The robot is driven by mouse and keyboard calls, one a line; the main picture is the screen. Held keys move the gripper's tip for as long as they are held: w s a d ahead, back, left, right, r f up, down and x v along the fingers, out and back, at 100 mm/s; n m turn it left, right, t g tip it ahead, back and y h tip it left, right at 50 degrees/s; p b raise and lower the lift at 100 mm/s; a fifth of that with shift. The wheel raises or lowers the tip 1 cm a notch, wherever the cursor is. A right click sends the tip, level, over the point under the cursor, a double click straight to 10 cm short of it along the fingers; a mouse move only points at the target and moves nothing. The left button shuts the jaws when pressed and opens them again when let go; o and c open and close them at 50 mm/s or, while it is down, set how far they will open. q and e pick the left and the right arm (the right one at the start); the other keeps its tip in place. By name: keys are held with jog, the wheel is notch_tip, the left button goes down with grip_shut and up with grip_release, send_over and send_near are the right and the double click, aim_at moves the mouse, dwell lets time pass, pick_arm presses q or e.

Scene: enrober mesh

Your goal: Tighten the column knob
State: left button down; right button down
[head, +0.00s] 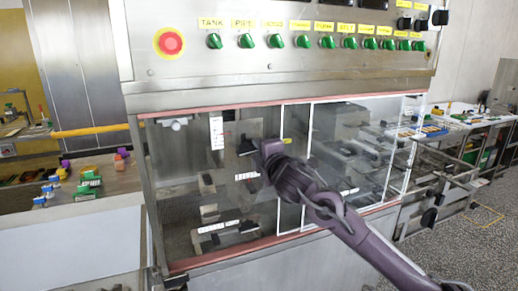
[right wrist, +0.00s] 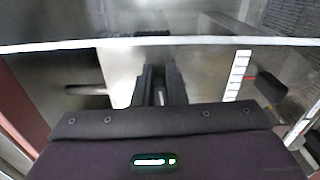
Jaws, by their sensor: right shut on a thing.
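My right gripper (head: 263,147) reaches in through the front of the steel machine's glazed cabinet. Its fingers are shut on a dark knob (head: 246,147), which I take to be the column knob, beside a grey upright plate. In the right wrist view the two black fingers (right wrist: 160,88) stand close together, with a narrow gap between them. How tight the knob is cannot be seen. My left gripper is not in view.
A white frame edge (head: 281,170) stands close to my right forearm. A white scale strip (right wrist: 238,75) is right of the fingers. Above is a control panel with a red stop button (head: 170,42) and several green switches. Side benches (head: 95,178) hold small coloured items.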

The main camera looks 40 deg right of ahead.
jog(key=shift+a+f+m, duration=0.15)
jog(key=shift+f+m, duration=0.25)
jog(key=shift+f, duration=0.2)
jog(key=c, duration=1.5)
grip_release()
jog(key=shift+r, duration=0.15)
jog(key=shift+w+r, duration=0.1)
jog(key=shift+a, duration=0.1)
jog(key=b+v, duration=0.2)
jog(key=v, duration=0.5)
jog(key=shift+s, duration=0.4)
